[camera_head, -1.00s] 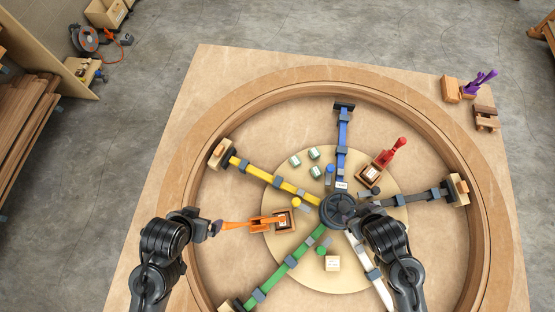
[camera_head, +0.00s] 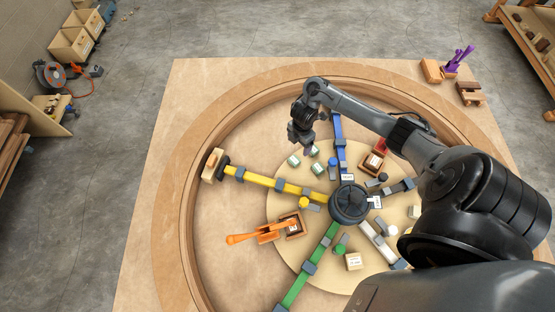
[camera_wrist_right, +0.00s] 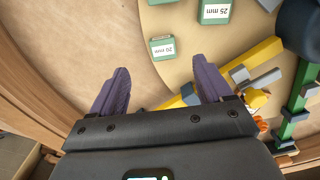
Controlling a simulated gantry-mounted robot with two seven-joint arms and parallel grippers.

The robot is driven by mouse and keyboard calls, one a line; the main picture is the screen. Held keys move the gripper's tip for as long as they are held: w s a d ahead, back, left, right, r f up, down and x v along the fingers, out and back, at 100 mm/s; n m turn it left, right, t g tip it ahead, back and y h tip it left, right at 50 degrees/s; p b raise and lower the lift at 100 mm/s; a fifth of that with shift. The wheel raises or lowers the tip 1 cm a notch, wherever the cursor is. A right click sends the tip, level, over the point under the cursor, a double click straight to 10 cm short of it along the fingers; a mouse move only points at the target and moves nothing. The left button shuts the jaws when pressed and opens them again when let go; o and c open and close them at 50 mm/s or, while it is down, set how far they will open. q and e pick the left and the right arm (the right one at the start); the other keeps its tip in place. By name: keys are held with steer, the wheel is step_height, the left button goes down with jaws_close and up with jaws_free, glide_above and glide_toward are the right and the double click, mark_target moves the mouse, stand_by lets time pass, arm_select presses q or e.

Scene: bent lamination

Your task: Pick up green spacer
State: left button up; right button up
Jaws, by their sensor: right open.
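Three small green spacers with white label tops sit on the pale round board inside the ring. In the head view they are the left spacer (camera_head: 294,160), the upper spacer (camera_head: 314,150) and the lower spacer (camera_head: 317,168). The right wrist view shows a small spacer (camera_wrist_right: 162,47), a larger one marked 25 mm (camera_wrist_right: 214,12), and part of another at the top edge. My right gripper (camera_head: 300,139) hangs above and beside them. Its fingers (camera_wrist_right: 161,72) are apart and empty, with the small spacer just beyond them. My left gripper is out of view.
Yellow (camera_head: 262,179), blue (camera_head: 338,130) and green (camera_head: 310,266) clamp bars radiate from the dark hub (camera_head: 348,203). An orange clamp (camera_head: 255,236) lies at the left, a red one (camera_head: 382,147) at the right.

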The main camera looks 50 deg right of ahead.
steer(key=b, duration=0.3)
glide_above(296, 158)
steer(key=f, duration=0.5)
steer(key=shift+s+d, duration=0.1)
steer(key=shift+d, duration=0.1)
steer(key=shift+a+f+b, duration=0.2)
steer(key=shift+f+b, duration=0.05)
steer(key=shift+f, duration=0.95)
steer(key=shift+a+f+b, duration=0.15)
steer(key=shift+f+b, duration=0.1)
steer(key=shift+f, duration=0.95)
steer(key=shift+d+f, duration=0.1)
steer(key=shift+f, duration=0.25)
steer(key=c, duration=1.1)
steer(key=shift+r, duration=0.15)
